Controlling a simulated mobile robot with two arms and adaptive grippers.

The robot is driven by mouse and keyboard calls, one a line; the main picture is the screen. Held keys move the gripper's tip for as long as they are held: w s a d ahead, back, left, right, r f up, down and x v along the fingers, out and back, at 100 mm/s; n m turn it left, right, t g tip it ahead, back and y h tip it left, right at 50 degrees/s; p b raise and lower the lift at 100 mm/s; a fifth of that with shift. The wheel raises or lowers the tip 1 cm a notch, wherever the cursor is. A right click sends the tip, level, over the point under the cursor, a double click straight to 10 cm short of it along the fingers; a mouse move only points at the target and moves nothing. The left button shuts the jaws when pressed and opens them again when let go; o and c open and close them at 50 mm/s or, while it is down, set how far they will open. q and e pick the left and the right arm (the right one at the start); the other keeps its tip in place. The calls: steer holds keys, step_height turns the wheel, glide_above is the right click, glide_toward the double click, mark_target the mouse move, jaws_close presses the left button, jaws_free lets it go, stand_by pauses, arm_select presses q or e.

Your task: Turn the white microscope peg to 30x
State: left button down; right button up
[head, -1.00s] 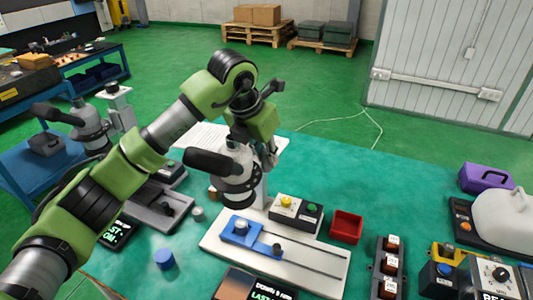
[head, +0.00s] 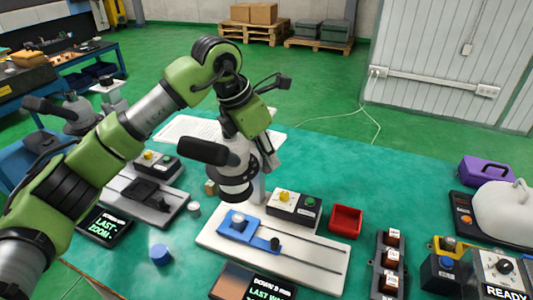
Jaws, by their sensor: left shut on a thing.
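The microscope (head: 236,172), with a black eyepiece tube and a pale grey body, stands on a post behind a white base plate (head: 215,243). My left gripper (head: 270,156) reaches down to the right side of the microscope head. It is shut, and its fingertips are small and partly hidden against the body. The white peg cannot be made out; the gripper and the microscope head cover that area. No zoom marking is readable there. My right gripper is not in view.
A blue slide (head: 250,231) lies on the base plate, with a button box (head: 294,206) behind. A red bin (head: 346,220) stands to the right. A second microscope (head: 78,112) stands at the left. A blue cap (head: 160,254) lies in front.

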arm_select(q)
steer(key=shift+s+a+m+g+h+b, duration=0.1)
steer(key=shift+s+m+g+h+b, duration=0.25)
steer(key=shift+s+m, duration=0.8)
steer(key=shift+w+m, duration=0.2)
steer(key=shift+m, duration=0.05)
steer(key=c, duration=1.9)
jaws_free()
steer(key=v, duration=1.2)
steer(key=shift+w+r, duration=0.1)
